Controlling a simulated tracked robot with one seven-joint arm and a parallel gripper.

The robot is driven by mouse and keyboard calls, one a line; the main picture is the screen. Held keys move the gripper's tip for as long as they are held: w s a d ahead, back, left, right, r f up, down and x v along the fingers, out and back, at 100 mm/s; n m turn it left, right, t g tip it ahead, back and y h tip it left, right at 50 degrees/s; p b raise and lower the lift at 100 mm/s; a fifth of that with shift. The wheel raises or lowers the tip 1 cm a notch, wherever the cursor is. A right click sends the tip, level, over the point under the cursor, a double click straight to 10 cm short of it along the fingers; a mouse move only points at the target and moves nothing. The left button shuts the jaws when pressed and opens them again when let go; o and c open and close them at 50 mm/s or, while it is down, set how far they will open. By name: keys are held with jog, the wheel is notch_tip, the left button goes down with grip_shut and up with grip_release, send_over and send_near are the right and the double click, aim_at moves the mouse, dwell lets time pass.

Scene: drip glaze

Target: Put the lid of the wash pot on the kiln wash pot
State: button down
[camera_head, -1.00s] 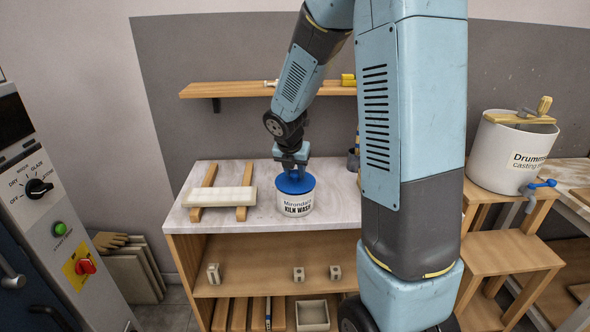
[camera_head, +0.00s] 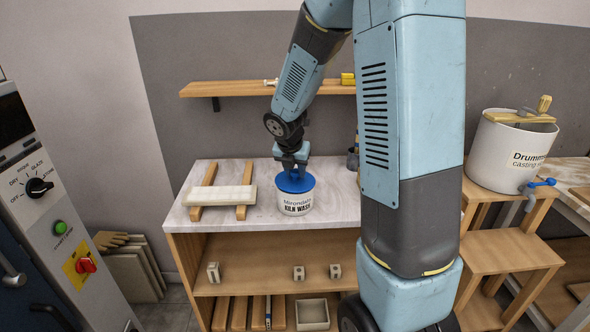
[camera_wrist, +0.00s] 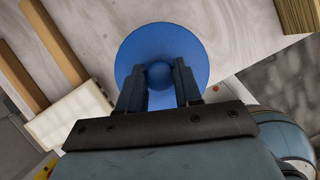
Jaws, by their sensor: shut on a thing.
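The kiln wash pot (camera_head: 296,204) is a white labelled tub standing upright on the marble-topped bench. The blue lid of the wash pot (camera_head: 294,182) lies over the pot's mouth and looks roughly level; I cannot tell whether it is fully seated. My gripper (camera_head: 294,160) points down from above the lid. In the wrist view, my gripper (camera_wrist: 158,80) is shut on the round knob of the blue lid (camera_wrist: 140,45), with one finger on each side. The lid hides the pot's rim in both views.
A pale slab (camera_head: 220,195) on two wooden bars lies left of the pot on the bench top (camera_head: 340,200). A wooden wall shelf (camera_head: 235,89) hangs behind. Dark small containers (camera_head: 353,158) stand at the back right, partly behind my arm. Some bare bench surrounds the pot.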

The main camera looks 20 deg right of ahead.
jog(key=shift+s+a+f+h, duration=0.2)
jog(key=shift+a+f+h, duration=0.1)
jog(key=shift+f, duration=0.25)
jog(key=c, duration=0.5)
grip_release()
jog(key=shift+d, duration=0.1)
jog(key=shift+c, duration=0.2)
jog(key=shift+r, duration=0.15)
jog(key=shift+w+v, duration=0.1)
jog(key=shift+v, duration=0.7)
jog(key=shift+w+v, duration=0.15)
jog(key=shift+v, duration=2.6)
jog(key=shift+r, duration=0.1)
jog(key=v, duration=1.3)
jog(key=shift+r, duration=0.25)
